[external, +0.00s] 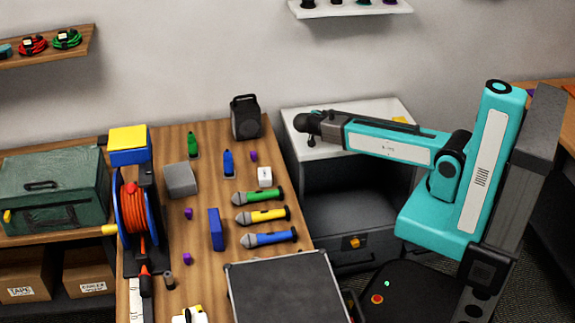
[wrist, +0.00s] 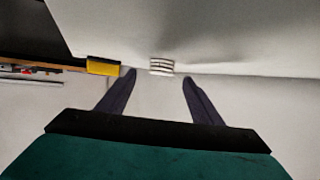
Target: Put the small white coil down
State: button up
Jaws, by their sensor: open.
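My gripper (external: 303,128) is over the white top of the grey cabinet (external: 372,107) in the external view. In the wrist view its two dark fingers (wrist: 159,78) are spread apart, with nothing visible clamped between them. A small white coil with dark stripes (wrist: 161,67) shows just beyond the gap between the fingertips, a little nearer the left one. It appears clear of both fingers. I cannot tell its exact height or what it rests on. I cannot make out the coil in the external view, where the gripper may hide it.
The wooden table (external: 205,270) left of the cabinet holds a black speaker (external: 246,117), microphones (external: 262,217) and an orange cable reel (external: 138,213). The cabinet's open drawer (external: 350,195) is below.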

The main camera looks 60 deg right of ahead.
jog(key=shift+d, duration=0.1)
jog(key=shift+p+x, duration=1.15)
jog(key=shift+x, duration=1.4)
jog(key=shift+w, duration=0.1)
jog(key=c, duration=1.3)
jog(key=shift+r+b, duration=1.25)
jog(key=shift+r, duration=3.7)
